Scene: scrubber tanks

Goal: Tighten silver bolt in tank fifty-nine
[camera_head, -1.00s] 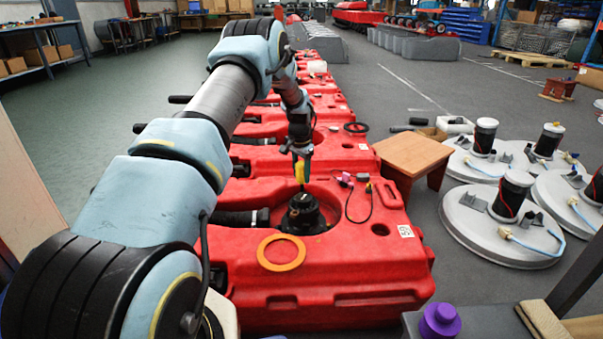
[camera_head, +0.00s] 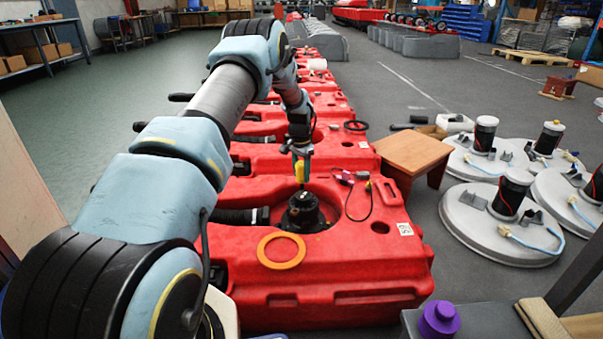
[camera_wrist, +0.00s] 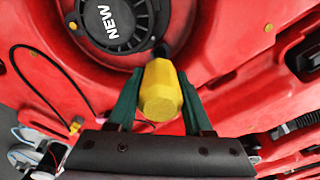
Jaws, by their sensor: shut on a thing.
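The red tank fifty-nine (camera_head: 330,265) is the nearest in the row, with a label (camera_head: 405,229) on its right side. A black round motor (camera_head: 302,212) sits in its recess; in the wrist view the motor (camera_wrist: 113,24) reads "NEW". My gripper (camera_head: 300,160) is above the recess, pointing down. In the wrist view my gripper (camera_wrist: 158,95) is shut on a yellow-handled tool (camera_wrist: 160,98), which also shows in the head view (camera_head: 300,172). The tool's dark shaft points toward the motor's edge. I cannot make out the silver bolt; the tool may hide it.
An orange ring (camera_head: 281,251) lies on the tank's near top, and a black cable (camera_head: 361,205) lies right of the motor. A wooden stool (camera_head: 412,155) and grey round lids (camera_head: 500,225) stand to the right. A purple knob (camera_head: 439,320) is at the front.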

